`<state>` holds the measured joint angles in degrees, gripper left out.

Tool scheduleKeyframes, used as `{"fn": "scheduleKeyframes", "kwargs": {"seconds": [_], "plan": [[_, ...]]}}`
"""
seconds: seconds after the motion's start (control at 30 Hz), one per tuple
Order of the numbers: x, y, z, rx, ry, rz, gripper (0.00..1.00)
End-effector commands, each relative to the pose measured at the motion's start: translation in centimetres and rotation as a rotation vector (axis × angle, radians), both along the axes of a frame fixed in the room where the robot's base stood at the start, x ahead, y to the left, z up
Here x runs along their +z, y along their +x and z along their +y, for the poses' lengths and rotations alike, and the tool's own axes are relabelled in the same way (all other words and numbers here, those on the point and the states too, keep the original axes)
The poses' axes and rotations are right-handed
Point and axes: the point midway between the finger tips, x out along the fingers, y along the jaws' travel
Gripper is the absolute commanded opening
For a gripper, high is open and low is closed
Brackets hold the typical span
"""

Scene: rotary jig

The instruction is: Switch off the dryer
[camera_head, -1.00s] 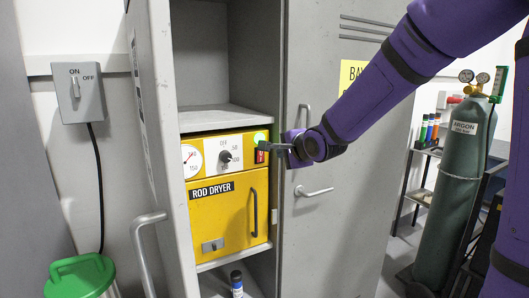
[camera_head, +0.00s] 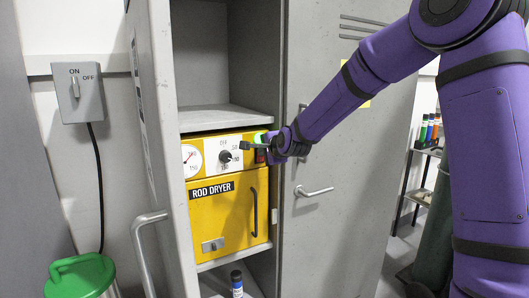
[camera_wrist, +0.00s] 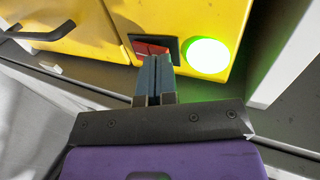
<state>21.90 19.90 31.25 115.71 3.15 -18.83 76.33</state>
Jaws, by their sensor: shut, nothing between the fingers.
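The yellow rod dryer (camera_head: 233,212) sits in the open grey cabinet. Its red rocker switch (camera_head: 260,156) is partly hidden by my gripper in the head view. In the wrist view the red switch (camera_wrist: 148,48) sits in a dark frame. Beside it a green lamp (camera_wrist: 208,55) is lit; this lamp also shows in the head view (camera_head: 258,137). My gripper (camera_head: 243,146) is shut and empty in front of the control panel. In the wrist view its fingertips (camera_wrist: 153,62) overlap the near edge of the switch; I cannot tell whether they touch it.
A black knob (camera_head: 225,157) and a round gauge (camera_head: 191,160) are on the panel. A dark handle (camera_head: 255,212) is on the dryer door. An ON/OFF wall box (camera_head: 79,92) hangs at left. The grey cabinet door (camera_head: 325,230) stands right of the dryer.

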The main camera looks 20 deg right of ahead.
Motion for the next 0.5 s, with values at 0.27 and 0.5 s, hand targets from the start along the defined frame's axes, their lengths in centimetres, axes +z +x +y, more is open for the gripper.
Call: {"fn": "scheduleKeyframes", "kwargs": {"seconds": [0.27,0.5], "plan": [[0.0,0.2,0.0,0.000,0.000,0.000,0.00],[0.4,1.2,0.3,0.000,0.001,-0.002,0.00]]}}
